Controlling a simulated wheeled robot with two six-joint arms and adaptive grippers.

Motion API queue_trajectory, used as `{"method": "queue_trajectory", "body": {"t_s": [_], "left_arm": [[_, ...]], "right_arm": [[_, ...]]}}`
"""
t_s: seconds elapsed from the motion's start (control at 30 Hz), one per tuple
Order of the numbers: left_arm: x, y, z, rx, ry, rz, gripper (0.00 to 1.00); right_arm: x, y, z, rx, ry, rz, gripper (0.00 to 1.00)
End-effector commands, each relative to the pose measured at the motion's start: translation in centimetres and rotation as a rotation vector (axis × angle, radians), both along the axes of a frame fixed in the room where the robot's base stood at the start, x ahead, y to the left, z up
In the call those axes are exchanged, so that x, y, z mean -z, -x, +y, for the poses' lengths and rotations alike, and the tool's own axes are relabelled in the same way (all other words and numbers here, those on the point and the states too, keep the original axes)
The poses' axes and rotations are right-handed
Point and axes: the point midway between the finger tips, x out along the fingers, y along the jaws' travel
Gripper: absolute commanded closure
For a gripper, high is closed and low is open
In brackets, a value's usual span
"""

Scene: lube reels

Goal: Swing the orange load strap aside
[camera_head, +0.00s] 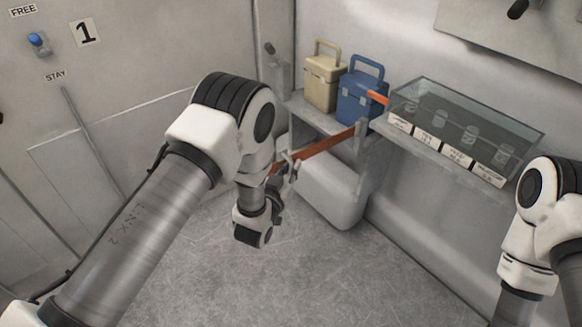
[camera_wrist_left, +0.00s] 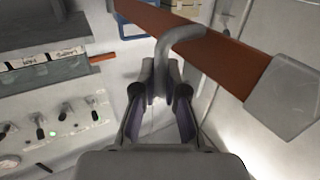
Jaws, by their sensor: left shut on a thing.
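The orange load strap (camera_head: 325,144) is a flat bar running across the front of the shelf, from my left gripper (camera_head: 287,166) toward a grey post (camera_head: 361,132). In the left wrist view the strap (camera_wrist_left: 225,55) crosses the upper right, with a grey block (camera_wrist_left: 285,98) at its right end. A curved grey handle (camera_wrist_left: 178,38) sits on the strap and comes down between the fingers of my left gripper (camera_wrist_left: 160,95), which is shut on it. My left arm hides part of the strap in the head view. My right gripper is out of view.
A cream box (camera_head: 322,83) and a blue box (camera_head: 358,98) stand on the shelf behind the strap. A glass case (camera_head: 465,128) with labels is to their right. A white rounded tank (camera_head: 328,190) is below. The floor (camera_head: 300,280) in front is clear.

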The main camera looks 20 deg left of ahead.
Motion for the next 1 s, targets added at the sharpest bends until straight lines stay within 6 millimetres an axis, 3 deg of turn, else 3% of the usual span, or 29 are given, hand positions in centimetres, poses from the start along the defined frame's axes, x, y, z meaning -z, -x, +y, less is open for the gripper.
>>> {"method": "queue_trajectory", "body": {"t_s": [0.33, 0.4, 0.43, 0.77, 0.87, 1.0], "left_arm": [[-0.2, -0.1, 0.0, -0.003, 0.001, -0.005, 1.0], [-0.2, -0.1, 0.0, -0.003, 0.001, -0.005, 0.72], [-0.2, -0.1, 0.0, -0.003, 0.002, -0.005, 0.63], [-0.1, 0.1, 0.0, -0.003, 0.001, -0.002, 0.63], [0.0, 1.1, 0.1, -0.003, 0.001, 0.0, 0.63], [0.1, 4.1, 0.5, -0.003, 0.0, 0.003, 0.63]], "right_arm": [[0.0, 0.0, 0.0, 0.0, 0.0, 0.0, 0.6], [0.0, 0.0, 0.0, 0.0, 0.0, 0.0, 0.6], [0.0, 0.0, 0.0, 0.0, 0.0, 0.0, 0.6], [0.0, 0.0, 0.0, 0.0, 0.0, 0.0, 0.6], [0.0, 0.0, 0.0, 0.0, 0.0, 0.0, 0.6], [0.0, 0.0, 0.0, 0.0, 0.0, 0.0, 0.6]]}}
